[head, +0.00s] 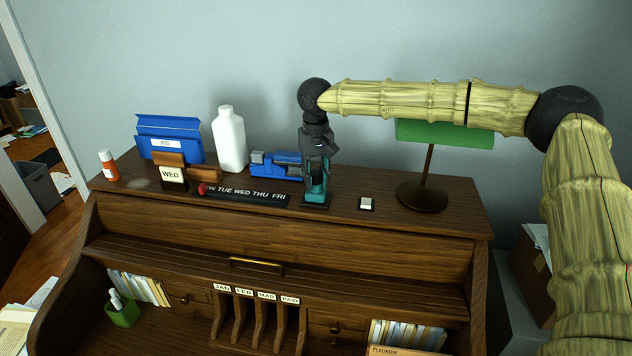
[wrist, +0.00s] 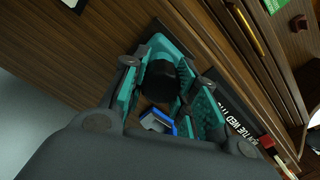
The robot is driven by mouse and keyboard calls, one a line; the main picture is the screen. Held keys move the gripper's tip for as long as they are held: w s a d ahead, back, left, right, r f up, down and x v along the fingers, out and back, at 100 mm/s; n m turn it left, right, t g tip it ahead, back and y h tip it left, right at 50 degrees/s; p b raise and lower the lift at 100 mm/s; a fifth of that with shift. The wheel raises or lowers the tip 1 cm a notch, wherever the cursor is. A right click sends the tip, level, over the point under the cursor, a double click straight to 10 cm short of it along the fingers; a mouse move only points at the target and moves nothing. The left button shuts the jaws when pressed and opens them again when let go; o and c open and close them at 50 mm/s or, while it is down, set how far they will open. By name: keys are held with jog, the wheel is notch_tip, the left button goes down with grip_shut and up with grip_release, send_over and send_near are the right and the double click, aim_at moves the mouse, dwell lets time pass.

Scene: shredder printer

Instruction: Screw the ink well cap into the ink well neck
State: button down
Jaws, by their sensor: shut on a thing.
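My gripper (head: 316,190) points down over the top of the desk, its teal fingers low near the surface. In the wrist view, my gripper (wrist: 170,85) is shut on a round black piece (wrist: 161,78), which looks like the ink well cap. In the head view a dark base (head: 316,205) shows under the fingertips, perhaps the ink well. The fingers hide the neck, and I cannot tell whether the cap touches it or sits straight.
A blue device (head: 276,164) stands close left of my gripper, and the black weekday strip (head: 245,194) lies left in front. A small white switch (head: 366,203) and a green lamp (head: 423,195) are to the right. A white bottle (head: 229,140) stands further left.

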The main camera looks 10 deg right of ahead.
jog(key=shift+s+f, duration=0.15)
jog(key=shift+m, duration=0.4)
jog(key=c, duration=1.3)
grip_release()
jog(key=shift+o, duration=1.3)
jog(key=shift+s, duration=0.15)
jog(key=shift+r, duration=0.2)
